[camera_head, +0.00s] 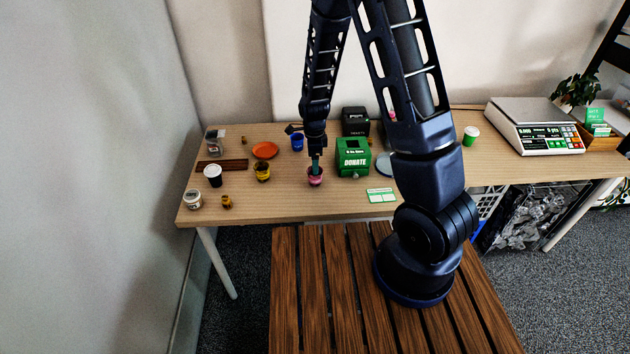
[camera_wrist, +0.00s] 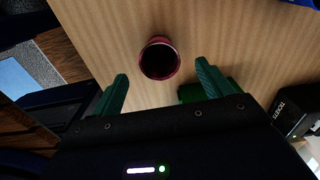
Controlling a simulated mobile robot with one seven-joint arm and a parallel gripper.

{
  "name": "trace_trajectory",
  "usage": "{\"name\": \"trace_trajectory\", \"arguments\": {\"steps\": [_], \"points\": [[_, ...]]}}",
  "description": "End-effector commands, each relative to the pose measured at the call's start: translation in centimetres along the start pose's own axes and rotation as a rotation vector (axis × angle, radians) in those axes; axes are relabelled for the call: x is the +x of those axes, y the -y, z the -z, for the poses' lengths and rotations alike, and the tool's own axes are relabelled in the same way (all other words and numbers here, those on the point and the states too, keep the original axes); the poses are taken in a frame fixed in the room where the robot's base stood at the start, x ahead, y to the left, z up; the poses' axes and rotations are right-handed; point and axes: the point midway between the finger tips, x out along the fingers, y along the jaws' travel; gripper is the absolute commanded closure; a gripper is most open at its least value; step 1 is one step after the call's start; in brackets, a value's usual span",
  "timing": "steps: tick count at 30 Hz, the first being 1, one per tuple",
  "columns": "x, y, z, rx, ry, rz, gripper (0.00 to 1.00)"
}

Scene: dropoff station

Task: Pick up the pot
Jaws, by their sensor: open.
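A small pink-red pot (camera_head: 315,180) stands on the wooden table in the head view, left of the green donation box. In the wrist view the pot (camera_wrist: 160,59) shows from above as a round rim with a dark inside. My gripper (camera_head: 315,164) points down over the pot in the head view. In the wrist view its two green fingers (camera_wrist: 162,82) are spread apart, with the pot just beyond the tips and roughly centred between them. Nothing is between the fingers. Whether the tips touch the pot cannot be told.
A green donation box (camera_head: 353,158) stands close on the pot's right, with a black device (camera_head: 355,121) behind it. A yellow pot (camera_head: 262,172), a blue cup (camera_head: 297,142) and an orange plate (camera_head: 265,150) are to the left. A green-white card (camera_head: 381,196) lies front right.

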Motion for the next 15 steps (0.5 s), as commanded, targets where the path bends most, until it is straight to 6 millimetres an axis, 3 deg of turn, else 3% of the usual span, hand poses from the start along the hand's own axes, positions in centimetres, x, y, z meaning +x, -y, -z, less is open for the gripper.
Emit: {"name": "trace_trajectory", "arguments": {"steps": [4,15], "points": [[1.9,0.0,0.1,0.0,-0.001,-0.003,0.21],[4.1,-0.1,0.2,-0.001,0.0,-0.002,0.21]]}}
